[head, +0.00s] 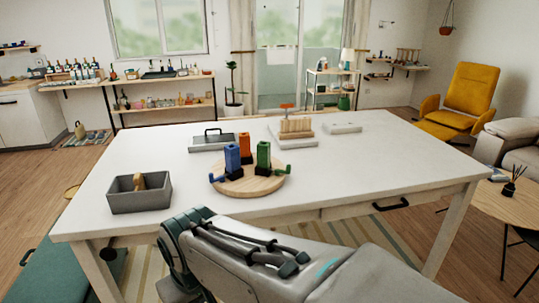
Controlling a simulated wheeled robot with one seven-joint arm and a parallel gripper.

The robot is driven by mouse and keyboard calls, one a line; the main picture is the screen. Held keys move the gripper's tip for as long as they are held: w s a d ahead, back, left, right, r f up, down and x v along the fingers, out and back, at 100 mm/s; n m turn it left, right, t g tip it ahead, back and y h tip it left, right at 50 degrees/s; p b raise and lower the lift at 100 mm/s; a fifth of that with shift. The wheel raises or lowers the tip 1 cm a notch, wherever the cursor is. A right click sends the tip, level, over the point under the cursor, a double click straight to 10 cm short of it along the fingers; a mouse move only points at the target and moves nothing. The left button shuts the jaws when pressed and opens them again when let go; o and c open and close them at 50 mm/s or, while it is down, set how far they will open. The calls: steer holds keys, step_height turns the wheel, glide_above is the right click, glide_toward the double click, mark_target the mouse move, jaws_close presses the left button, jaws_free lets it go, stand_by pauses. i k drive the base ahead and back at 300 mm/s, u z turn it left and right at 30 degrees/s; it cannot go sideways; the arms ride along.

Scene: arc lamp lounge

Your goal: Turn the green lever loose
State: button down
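A green upright block (263,155) stands on the right of a round wooden board (250,186) on the white table. The green lever (281,170) sticks out to the right from its dark base. A blue upright block (232,158) with a blue lever (217,178) pointing left stands at the board's left, and an orange block (244,148) stands behind, partly hidden. My arm crosses the bottom of the head view, in front of the table. My gripper is not in view.
A grey bin (119,202) holding a tan object is at the table's left. A grey case with a black handle (212,138), a wooden rack (296,127) on a white base and a flat white box (342,128) are at the back. The table's right side is clear.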

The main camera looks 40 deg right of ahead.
mark_target(277, 171)
steer(key=z, duration=0.8)
steer(key=i, duration=0.8)
steer(key=z, duration=1.2)
steer(key=i, duration=0.2)
steer(key=z, duration=0.1)
